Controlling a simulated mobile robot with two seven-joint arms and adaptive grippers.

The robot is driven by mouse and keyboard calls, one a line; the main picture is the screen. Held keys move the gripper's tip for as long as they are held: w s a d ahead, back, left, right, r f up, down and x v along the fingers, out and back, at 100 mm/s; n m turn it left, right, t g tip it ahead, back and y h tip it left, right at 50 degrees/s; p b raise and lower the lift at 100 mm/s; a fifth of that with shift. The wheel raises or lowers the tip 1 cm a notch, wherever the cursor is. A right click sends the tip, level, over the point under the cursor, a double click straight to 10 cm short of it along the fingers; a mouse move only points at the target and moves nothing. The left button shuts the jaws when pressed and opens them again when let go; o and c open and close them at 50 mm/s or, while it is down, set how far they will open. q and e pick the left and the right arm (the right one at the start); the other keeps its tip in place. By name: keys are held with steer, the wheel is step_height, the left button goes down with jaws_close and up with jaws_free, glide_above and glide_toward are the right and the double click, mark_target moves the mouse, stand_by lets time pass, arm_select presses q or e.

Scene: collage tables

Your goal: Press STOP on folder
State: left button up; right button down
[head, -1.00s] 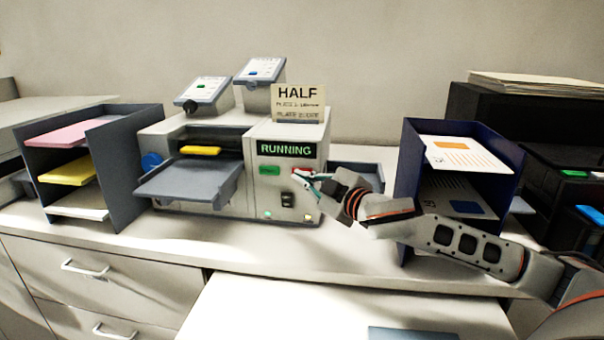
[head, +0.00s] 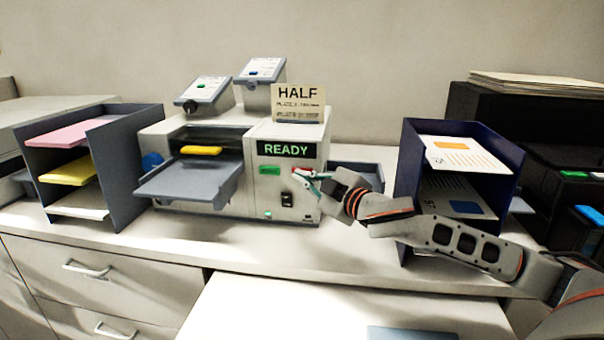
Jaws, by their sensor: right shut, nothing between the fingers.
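The folder (head: 258,201) is a grey-white machine on the counter, left of centre. Its display (head: 286,149) reads READY in green. A green button (head: 270,170) sits below the display on the left. A red button (head: 298,171) shows only in part beside it, behind my fingertips. My right gripper (head: 305,175) is shut and empty, its tips at the red button; I cannot tell whether they touch it. A black switch (head: 287,200) is below, with a green light (head: 268,214) lit to its left. My left gripper is not in view.
A HALF card (head: 298,103) stands on the folder. A grey tray (head: 190,181) juts from its front. A paper rack (head: 120,165) stands left, a dark blue rack (head: 508,165) right, near my forearm. Bare counter (head: 190,232) lies in front.

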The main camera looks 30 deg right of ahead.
steer(key=shift+s+a, duration=0.4)
steer(key=shift+s, duration=0.25)
steer(key=shift+a, duration=0.1)
steer(key=s+a+p, duration=0.1)
steer(key=s, duration=0.1)
steer(key=s+a+p, duration=0.1)
steer(key=s, duration=0.1)
steer(key=shift+a, duration=0.4)
stand_by(0.6)
